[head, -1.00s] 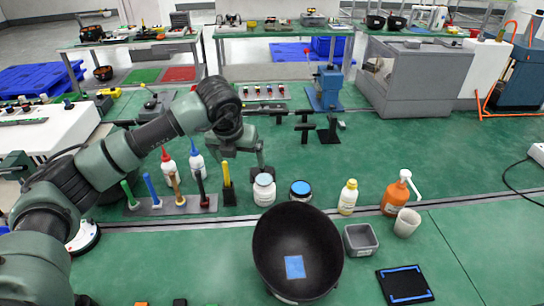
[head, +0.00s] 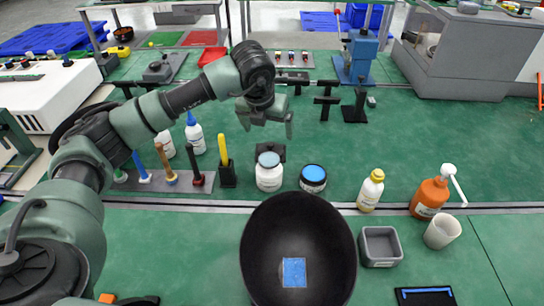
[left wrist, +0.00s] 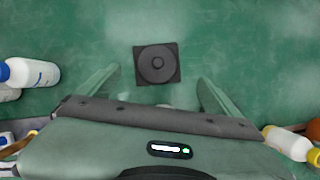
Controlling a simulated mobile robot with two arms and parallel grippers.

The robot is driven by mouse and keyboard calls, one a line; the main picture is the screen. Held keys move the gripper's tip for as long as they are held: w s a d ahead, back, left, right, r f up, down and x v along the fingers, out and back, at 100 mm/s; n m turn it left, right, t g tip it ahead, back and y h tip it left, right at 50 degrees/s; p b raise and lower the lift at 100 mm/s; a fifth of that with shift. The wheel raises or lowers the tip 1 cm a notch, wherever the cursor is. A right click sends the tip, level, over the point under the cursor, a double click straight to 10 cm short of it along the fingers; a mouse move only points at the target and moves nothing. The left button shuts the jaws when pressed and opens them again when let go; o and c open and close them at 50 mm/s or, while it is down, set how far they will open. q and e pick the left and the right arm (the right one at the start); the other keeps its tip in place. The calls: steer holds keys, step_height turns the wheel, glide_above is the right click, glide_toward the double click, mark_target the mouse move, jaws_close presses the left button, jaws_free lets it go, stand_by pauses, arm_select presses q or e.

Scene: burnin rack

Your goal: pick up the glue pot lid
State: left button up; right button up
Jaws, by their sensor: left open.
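A dark square piece with a round raised knob in its middle, which looks like the glue pot lid (left wrist: 158,64), lies flat on the green surface in the left wrist view. In the head view it (head: 278,151) shows partly, behind a white jar (head: 269,172) whose round top is blue-grey. My left gripper (head: 267,122) is open and empty above and behind that jar. In the left wrist view its two fingers (left wrist: 159,76) stand apart on either side of the lid, which appears slightly beyond the fingertips. My right gripper is out of view.
A black jar with a blue top (head: 313,178) stands beside the white jar. A yellow-handled tool in a black holder (head: 225,165), a tool rack (head: 185,182) and white bottles stand left. A yellow-capped bottle (head: 371,190) stands right, a large black bowl (head: 298,250) in front.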

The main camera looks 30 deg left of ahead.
mark_target(270, 148)
arm_select(q)
steer(key=shift+w+f+b, duration=0.1)
steer(key=shift+f+b, duration=0.3)
steer(key=shift+f, duration=0.55)
steer(key=shift+w+f, duration=0.1)
steer(key=shift+f, duration=0.15)
steer(key=x, duration=0.2)
steer(key=p+x, duration=0.1)
steer(key=x, duration=0.3)
steer(key=shift+s+a+f, duration=0.2)
steer(key=shift+s+f, duration=0.05)
steer(key=shift+s, duration=0.1)
steer(key=shift+w+f, duration=0.15)
steer(key=shift+f, duration=0.2)
steer(key=c, duration=1.4)
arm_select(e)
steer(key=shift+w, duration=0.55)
arm_select(q)
steer(key=shift+r, duration=0.1)
